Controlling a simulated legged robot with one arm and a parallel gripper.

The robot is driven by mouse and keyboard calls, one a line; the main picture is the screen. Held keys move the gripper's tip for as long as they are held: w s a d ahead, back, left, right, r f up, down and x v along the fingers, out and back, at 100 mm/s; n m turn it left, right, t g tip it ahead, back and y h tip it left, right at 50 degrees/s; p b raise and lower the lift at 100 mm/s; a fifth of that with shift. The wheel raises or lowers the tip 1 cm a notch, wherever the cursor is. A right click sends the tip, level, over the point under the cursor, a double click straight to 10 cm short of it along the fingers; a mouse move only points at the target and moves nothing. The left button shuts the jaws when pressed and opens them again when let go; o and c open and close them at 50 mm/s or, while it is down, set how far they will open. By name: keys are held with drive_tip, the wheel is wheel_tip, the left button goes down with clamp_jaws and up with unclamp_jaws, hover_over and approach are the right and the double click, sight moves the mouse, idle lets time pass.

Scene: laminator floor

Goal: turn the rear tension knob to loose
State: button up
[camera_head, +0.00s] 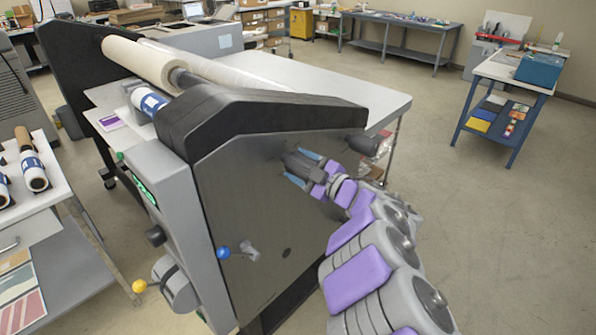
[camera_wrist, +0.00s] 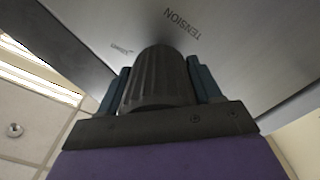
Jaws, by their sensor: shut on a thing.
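A dark ribbed knob (camera_wrist: 158,82) stands out from the laminator's grey side panel (camera_wrist: 105,28), just below the word TENSION, in the wrist view. A smaller label (camera_wrist: 122,47) left of that word is too small to read surely. My gripper (camera_wrist: 156,78) is shut on the knob, with one blue finger on each side. In the head view my gripper (camera_head: 298,168) reaches the side panel (camera_head: 240,185) from the right, and its fingers mostly hide the knob. No pointer mark on the knob shows, so its setting cannot be told.
Another dark round part (camera_head: 357,143) sticks out near the panel's right end. A white side table (camera_head: 25,180) with rolls stands left. The floor (camera_head: 480,240) to the right is clear.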

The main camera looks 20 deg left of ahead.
drive_tip(key=shift+d+f+n+b, duration=0.1)
drive_tip(key=shift+f+n+b, duration=0.15)
drive_tip(key=shift+n, duration=0.3)
drive_tip(key=shift+f+n+b, duration=0.1)
drive_tip(key=shift+n+b, duration=0.25)
drive_tip(key=shift+n, duration=0.2)
drive_tip(key=o, duration=1)
drive_tip(key=shift+d+r, duration=0.1)
drive_tip(key=shift+r, duration=0.05)
drive_tip(key=shift+o, duration=0.2)
drive_tip(key=shift+r, duration=0.1)
drive_tip(key=shift+s, duration=0.1)
